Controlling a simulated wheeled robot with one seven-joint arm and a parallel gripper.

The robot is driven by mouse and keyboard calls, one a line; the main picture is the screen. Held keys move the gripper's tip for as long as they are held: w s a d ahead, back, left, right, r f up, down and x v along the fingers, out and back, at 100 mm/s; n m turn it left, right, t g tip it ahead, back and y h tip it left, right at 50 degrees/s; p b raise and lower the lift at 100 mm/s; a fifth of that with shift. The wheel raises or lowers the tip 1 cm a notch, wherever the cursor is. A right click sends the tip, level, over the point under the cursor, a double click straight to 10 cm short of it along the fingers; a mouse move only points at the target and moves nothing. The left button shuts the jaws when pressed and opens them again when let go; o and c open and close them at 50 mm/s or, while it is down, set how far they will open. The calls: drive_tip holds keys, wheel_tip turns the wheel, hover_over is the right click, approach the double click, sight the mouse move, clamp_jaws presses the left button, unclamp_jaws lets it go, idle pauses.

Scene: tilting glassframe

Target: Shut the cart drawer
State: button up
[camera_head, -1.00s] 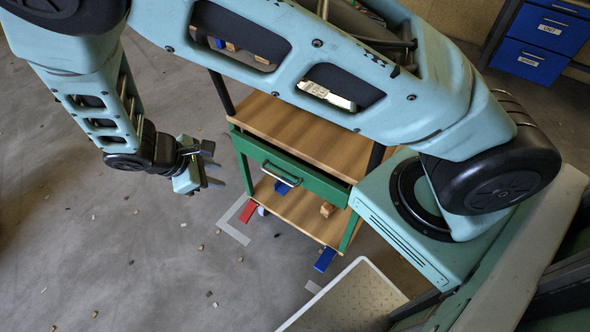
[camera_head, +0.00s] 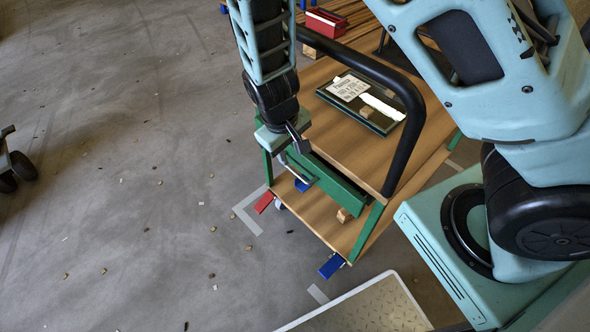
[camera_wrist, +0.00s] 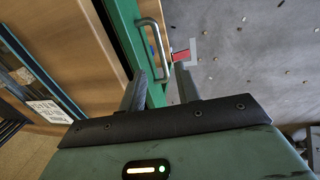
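The cart (camera_head: 385,150) has a wooden top and a green frame. Its green drawer (camera_head: 341,183) is on the side facing the open floor; my arm partly hides it in the head view. How far the drawer stands out is hard to tell. The wrist view shows the drawer's metal handle (camera_wrist: 157,47) on its green front. My gripper (camera_head: 298,150) is at the drawer front. In the wrist view my gripper (camera_wrist: 162,88) is open, its fingers apart, with the near end of the handle in line with the gap between them. Contact cannot be told.
A black push bar (camera_head: 405,95) arches over the cart top. A glass-topped frame with a paper label (camera_head: 350,88) lies there. A red box (camera_head: 325,22) is behind. Red (camera_head: 264,202) and blue (camera_head: 332,266) pieces are low by the cart. Floor to the left is mostly clear.

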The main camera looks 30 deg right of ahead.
sight(295, 172)
drive_tip(key=f, duration=0.2)
drive_tip(key=d+f+b, duration=0.1)
drive_tip(key=f, duration=0.5)
drive_tip(key=shift+w+d+b, duration=0.2)
drive_tip(key=shift+b, duration=0.1)
clamp_jaws()
